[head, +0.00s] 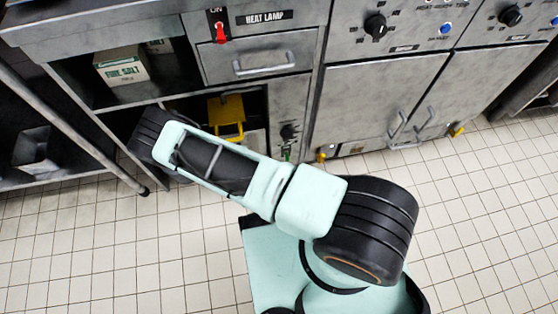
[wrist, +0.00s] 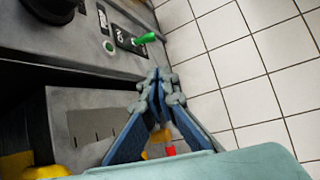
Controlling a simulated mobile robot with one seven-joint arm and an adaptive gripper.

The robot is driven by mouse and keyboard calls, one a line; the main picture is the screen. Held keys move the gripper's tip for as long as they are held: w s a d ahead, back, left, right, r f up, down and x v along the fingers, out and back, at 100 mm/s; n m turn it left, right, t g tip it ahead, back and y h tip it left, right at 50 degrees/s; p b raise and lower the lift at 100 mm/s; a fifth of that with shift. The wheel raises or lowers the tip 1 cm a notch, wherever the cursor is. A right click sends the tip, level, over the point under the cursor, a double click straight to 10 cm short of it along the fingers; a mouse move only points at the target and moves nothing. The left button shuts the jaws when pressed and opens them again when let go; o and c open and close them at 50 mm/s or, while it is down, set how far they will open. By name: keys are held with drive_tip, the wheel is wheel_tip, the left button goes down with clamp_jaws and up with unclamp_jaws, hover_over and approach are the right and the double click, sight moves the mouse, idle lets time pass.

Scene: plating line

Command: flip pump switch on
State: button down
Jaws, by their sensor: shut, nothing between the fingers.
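A toggle switch with a green lever (wrist: 147,38) sits on a black plate on a grey panel in the wrist view; its lever sticks out to the right. The lettering beside it is too small to read surely, so I cannot confirm it is the pump switch. The green lever also shows small in the head view (head: 286,155), low on a narrow panel. My gripper (wrist: 161,76) is shut and empty, its tips below the green lever and apart from it in the picture. In the head view my arm shows, but the gripper is hidden.
A round green lamp (wrist: 109,46) and a black knob (wrist: 55,10) are on the same panel. A red toggle (head: 221,33) sits beside the HEAT LAMP label (head: 264,17). A yellow object (head: 226,114) stands in the open bay. Tiled floor (head: 100,250) is clear.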

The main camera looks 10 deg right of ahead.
sight(287, 156)
drive_tip(key=f, duration=0.1)
drive_tip(key=w+f, duration=0.1)
drive_tip(key=shift+a+f+n+b, duration=0.3)
drive_tip(key=shift+f, duration=0.05)
drive_tip(key=b+x, duration=0.4)
drive_tip(key=x, duration=0.7)
drive_tip(key=shift+s+d+r, duration=0.15)
drive_tip(key=shift+d+r, duration=0.1)
drive_tip(key=shift+r, duration=0.4)
drive_tip(key=shift+s+d+r, duration=0.15)
drive_tip(key=shift+d+r, duration=0.1)
drive_tip(key=shift+r, duration=0.4)
drive_tip(key=shift+s+d+r, duration=0.2)
drive_tip(key=shift+r, duration=0.4)
